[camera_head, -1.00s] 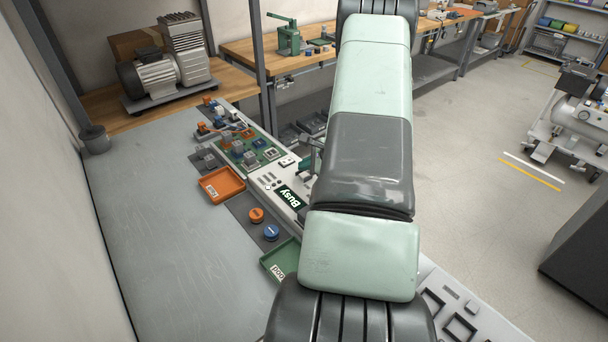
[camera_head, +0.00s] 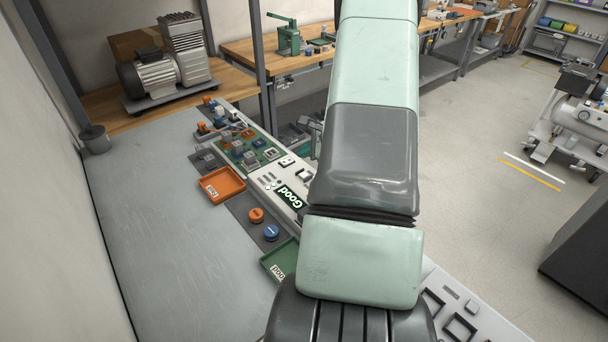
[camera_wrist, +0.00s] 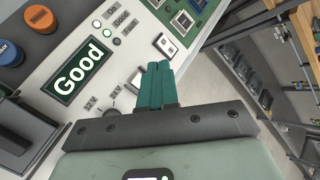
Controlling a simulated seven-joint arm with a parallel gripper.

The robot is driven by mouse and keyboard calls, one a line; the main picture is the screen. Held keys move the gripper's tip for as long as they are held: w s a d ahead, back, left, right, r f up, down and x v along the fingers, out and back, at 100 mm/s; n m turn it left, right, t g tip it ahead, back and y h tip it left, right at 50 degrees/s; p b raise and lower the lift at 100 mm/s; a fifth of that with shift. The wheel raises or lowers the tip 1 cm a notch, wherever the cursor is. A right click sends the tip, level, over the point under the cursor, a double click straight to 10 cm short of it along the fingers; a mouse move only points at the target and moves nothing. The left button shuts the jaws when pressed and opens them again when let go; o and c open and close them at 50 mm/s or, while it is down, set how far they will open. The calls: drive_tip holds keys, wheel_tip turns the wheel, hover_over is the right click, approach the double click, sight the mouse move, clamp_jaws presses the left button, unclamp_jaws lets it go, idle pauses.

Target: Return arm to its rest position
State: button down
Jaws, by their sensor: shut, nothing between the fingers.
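My gripper (camera_wrist: 159,85) shows in the wrist view, its two teal fingers pressed together with nothing between them. It is over the right side of the white test panel (camera_wrist: 130,60), near a white switch and a knob marked 12V and 24V. In the head view my arm hides the gripper. The panel's display (camera_head: 289,196) reads "Good", and it reads the same in the wrist view (camera_wrist: 78,70).
An orange tray (camera_head: 222,185) and a green tray (camera_head: 281,260) lie left of the panel. Orange (camera_head: 256,215) and blue (camera_head: 271,233) buttons are between them. A green board (camera_head: 247,150) with parts is farther back. The grey tabletop (camera_head: 170,240) at left is clear.

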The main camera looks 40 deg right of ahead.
idle(0.4)
drive_tip(key=s+a+r+n+g+y, duration=0.15)
drive_tip(key=a+r+n+g, duration=0.25)
drive_tip(key=a+r+n, duration=1.55)
drive_tip(key=s+a+r+n+t+h, duration=0.2)
drive_tip(key=s+a+r+n+h, duration=0.35)
drive_tip(key=s+a+r, duration=1.05)
drive_tip(key=s+d+f+g+y, duration=0.1)
drive_tip(key=s+f+y, duration=0.1)
drive_tip(key=s, duration=0.5)
drive_tip(key=shift+d+f, duration=0.3)
drive_tip(key=shift+f, duration=0.4)
drive_tip(key=shift+w, duration=0.1)
